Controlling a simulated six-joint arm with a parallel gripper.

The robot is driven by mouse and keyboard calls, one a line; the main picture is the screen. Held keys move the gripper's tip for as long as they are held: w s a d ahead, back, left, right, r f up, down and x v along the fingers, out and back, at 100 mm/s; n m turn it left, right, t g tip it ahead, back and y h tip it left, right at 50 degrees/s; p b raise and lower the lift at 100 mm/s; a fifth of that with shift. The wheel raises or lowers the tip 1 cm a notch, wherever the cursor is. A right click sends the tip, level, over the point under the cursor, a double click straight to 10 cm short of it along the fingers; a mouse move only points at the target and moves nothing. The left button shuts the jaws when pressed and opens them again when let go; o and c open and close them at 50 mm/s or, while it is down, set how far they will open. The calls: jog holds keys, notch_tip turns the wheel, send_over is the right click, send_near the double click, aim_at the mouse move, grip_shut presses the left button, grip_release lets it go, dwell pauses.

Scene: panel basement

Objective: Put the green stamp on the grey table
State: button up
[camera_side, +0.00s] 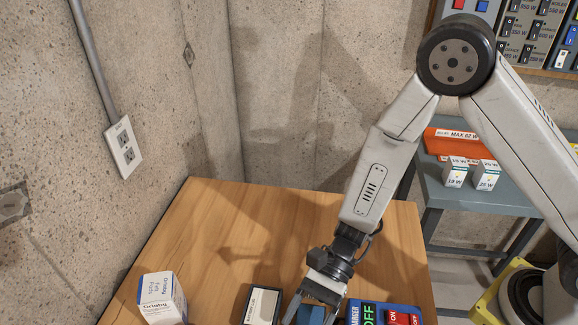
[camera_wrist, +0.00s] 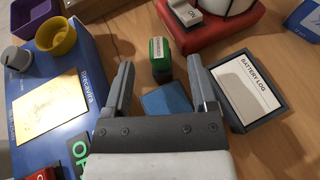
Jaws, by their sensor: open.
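The green stamp (camera_wrist: 160,62) is a small block with a green top, a dark body and a white label. In the wrist view it is on the wooden table beyond a blue square pad (camera_wrist: 166,103). My gripper (camera_wrist: 161,64) is open, and the stamp appears between its fingertips in the picture; I cannot tell whether they are level with it. Nothing is held. In the side view my gripper (camera_side: 314,306) is low over the wooden table at the bottom edge, and the stamp does not show. The grey table (camera_side: 475,200) stands at the right, behind my arm.
The grey table bears an orange tray (camera_side: 455,146) and small white boxes (camera_side: 486,175). Near my gripper are a battery log (camera_wrist: 250,90), a blue box (camera_wrist: 75,65) with cups on it, and a red switch base (camera_wrist: 205,30). A felt pads box (camera_side: 162,298) stands left.

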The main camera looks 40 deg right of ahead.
jog(key=shift+x, duration=2.3)
jog(key=shift+s, duration=0.1)
grip_shut()
